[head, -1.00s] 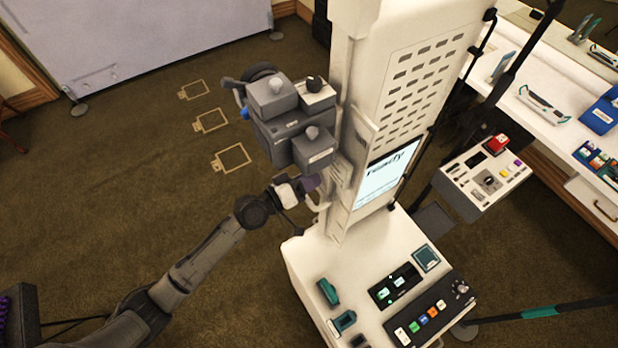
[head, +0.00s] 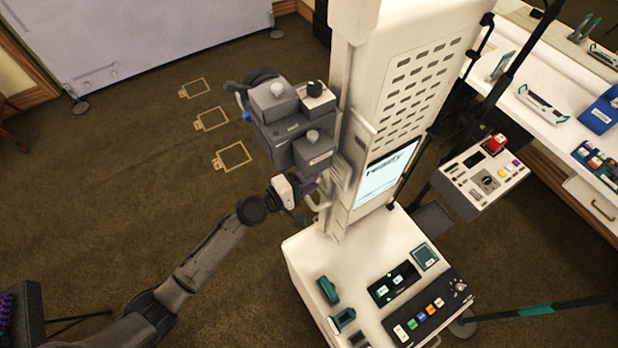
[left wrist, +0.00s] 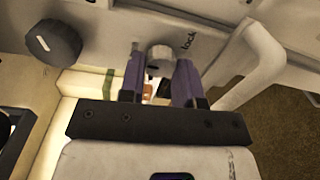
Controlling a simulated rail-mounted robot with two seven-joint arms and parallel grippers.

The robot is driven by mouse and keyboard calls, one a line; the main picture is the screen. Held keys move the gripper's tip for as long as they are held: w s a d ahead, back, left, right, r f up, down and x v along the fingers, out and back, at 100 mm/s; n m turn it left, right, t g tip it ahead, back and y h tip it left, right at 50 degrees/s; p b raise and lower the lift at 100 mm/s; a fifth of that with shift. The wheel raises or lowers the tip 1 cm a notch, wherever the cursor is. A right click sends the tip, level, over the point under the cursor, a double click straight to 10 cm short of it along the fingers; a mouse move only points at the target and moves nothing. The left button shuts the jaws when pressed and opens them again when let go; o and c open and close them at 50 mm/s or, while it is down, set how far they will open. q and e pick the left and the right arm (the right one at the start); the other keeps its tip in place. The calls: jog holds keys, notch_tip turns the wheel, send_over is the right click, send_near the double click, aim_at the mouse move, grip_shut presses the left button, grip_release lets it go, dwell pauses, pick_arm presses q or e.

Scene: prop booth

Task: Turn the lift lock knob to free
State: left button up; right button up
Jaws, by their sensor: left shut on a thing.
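The lift lock knob (left wrist: 160,58) is a small grey ribbed knob on a pale panel in the left wrist view. The word "lock" is printed on the panel just right of it. My left gripper (left wrist: 160,78) has its purple fingers on both sides of the knob and is shut on it. In the head view my left gripper (head: 306,185) reaches the left side of the white column (head: 345,195), below the grey camera-like unit (head: 290,125). The knob is hidden there. My right gripper is not in view.
A larger dark knob (left wrist: 52,42) sits left of my fingers, and a thick white handle (left wrist: 250,62) curves close on the right. The white console (head: 300,262) with buttons stands below the column. Open carpet (head: 130,190) lies to the left.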

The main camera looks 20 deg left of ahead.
pick_arm(q)
jog(key=shift+n, duration=0.5)
jog(key=o, duration=0.9)
jog(key=shift+o, duration=0.2)
jog(key=shift+s+a+f, duration=0.1)
jog(key=shift+s+a, duration=0.05)
jog(key=shift+s, duration=0.05)
jog(key=b+v, duration=0.4)
jog(key=v, duration=0.9)
jog(key=shift+s, duration=0.15)
